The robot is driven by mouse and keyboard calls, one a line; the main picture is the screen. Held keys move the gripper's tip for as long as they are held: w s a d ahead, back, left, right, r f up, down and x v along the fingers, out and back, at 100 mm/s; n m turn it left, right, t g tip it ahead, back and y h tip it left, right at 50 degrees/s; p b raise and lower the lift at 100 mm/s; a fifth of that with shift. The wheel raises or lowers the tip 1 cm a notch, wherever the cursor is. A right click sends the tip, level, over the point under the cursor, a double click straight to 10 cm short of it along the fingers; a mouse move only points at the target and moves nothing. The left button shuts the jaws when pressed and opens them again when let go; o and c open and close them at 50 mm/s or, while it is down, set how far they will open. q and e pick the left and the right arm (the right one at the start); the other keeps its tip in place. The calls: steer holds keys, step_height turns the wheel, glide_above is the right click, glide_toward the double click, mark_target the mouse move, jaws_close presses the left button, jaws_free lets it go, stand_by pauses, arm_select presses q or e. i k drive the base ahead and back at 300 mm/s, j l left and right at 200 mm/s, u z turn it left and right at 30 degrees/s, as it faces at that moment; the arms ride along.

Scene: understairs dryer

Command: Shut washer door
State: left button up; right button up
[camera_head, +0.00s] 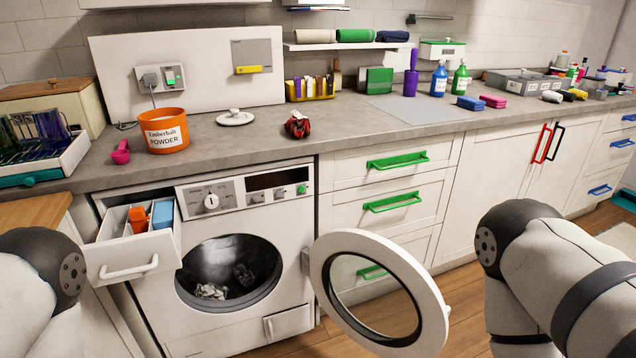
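The washer (285,219) stands under the counter, left of centre. Its round door (434,302), a white ring with a glass pane, is swung wide open to the right, in front of the drawers. The dark drum (232,262) is exposed, with some crumpled grey cloth (211,291) inside. The washer's detergent drawer (130,258) is pulled out at the upper left and holds orange and blue items. My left arm shows at the lower left edge and my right arm at the lower right, to the right of the door. Neither gripper is in view.
An orange powder tub (165,133), a pink scoop (121,152), a white lid (235,118) and a dark red item (297,125) sit on the counter (225,146). Green-handled drawers (392,185) stand behind the open door. Some wooden floor (470,290) shows between the door and my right arm.

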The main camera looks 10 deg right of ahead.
mark_target(429, 337)
steer(key=i+l+u, duration=0.2)
steer(key=l+u, duration=0.2)
steer(key=l, duration=0.45)
steer(key=i+l+u, duration=0.15)
steer(key=l+u, duration=0.2)
steer(key=l, duration=0.5)
steer(key=l+u, duration=0.4)
steer(key=l, duration=0.45)
steer(key=k+l+u, duration=0.15)
steer(key=l+u, duration=0.25)
steer(key=l, duration=0.45)
steer(key=k+j+u, duration=0.1)
steer(key=k+j, duration=0.15)
